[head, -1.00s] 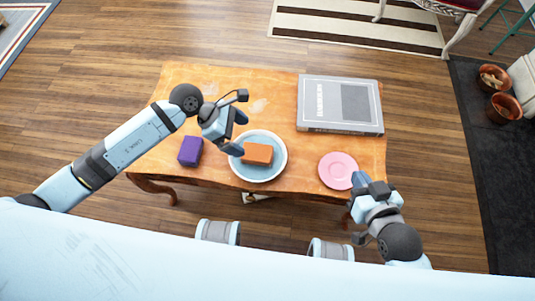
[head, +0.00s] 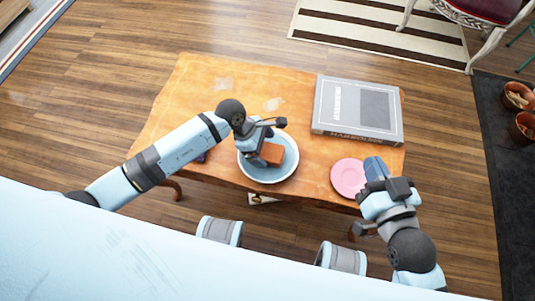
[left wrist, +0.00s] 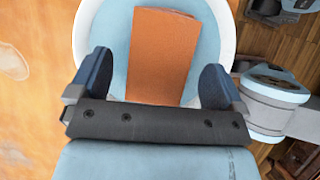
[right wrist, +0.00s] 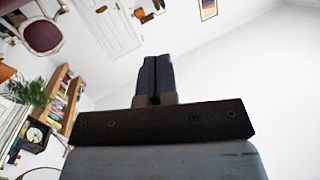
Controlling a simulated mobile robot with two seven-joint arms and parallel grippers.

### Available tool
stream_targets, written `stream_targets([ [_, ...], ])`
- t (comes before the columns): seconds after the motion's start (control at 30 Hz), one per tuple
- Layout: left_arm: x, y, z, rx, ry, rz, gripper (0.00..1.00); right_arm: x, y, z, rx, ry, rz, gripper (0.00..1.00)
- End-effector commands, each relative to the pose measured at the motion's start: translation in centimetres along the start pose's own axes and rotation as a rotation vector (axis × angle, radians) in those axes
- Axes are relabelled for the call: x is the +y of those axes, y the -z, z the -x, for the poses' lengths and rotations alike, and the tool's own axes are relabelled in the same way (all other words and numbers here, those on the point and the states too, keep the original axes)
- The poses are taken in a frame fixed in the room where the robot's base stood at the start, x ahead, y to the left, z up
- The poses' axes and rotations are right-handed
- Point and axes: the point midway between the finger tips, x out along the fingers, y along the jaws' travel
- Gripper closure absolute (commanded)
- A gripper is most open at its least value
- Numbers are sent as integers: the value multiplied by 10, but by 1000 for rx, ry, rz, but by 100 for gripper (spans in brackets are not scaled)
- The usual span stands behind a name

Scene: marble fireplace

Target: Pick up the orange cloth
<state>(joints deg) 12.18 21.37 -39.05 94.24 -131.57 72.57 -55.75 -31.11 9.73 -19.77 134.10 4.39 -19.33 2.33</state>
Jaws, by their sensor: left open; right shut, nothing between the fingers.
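The orange cloth (head: 271,153) is a folded block lying in a round bowl with a blue inside and white rim (head: 292,168). My left gripper (head: 254,158) is over the bowl and partly hides the cloth in the head view. In the left wrist view the cloth (left wrist: 162,55) lies in front of my left gripper (left wrist: 158,85). Its two blue fingers are wide apart, one towards each side of the cloth, and the gripper is open. I cannot tell if they touch it. My right gripper (right wrist: 156,75) is shut and empty; in the head view it is by the pink plate (head: 346,178).
The wooden table (head: 205,90) also carries a large grey book (head: 357,110) at the back right. The table's back left is clear.

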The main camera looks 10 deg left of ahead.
Motion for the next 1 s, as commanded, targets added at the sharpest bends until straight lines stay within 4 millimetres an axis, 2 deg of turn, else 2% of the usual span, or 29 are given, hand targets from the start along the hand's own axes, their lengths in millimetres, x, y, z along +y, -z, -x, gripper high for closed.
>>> stream_targets([
  [0.03, -1, 1, -12, -3, 3, 2, 4, -2, 5, -2, 31, 10, 0, 100],
  [0.2, 0, 1, -24, -1, 0, 2, 4, -6, 14, -2, 73, 25, -6, 100],
  [1.0, 0, 4, -29, 0, 0, 1, 4, -6, 12, -3, 73, 25, -7, 100],
])
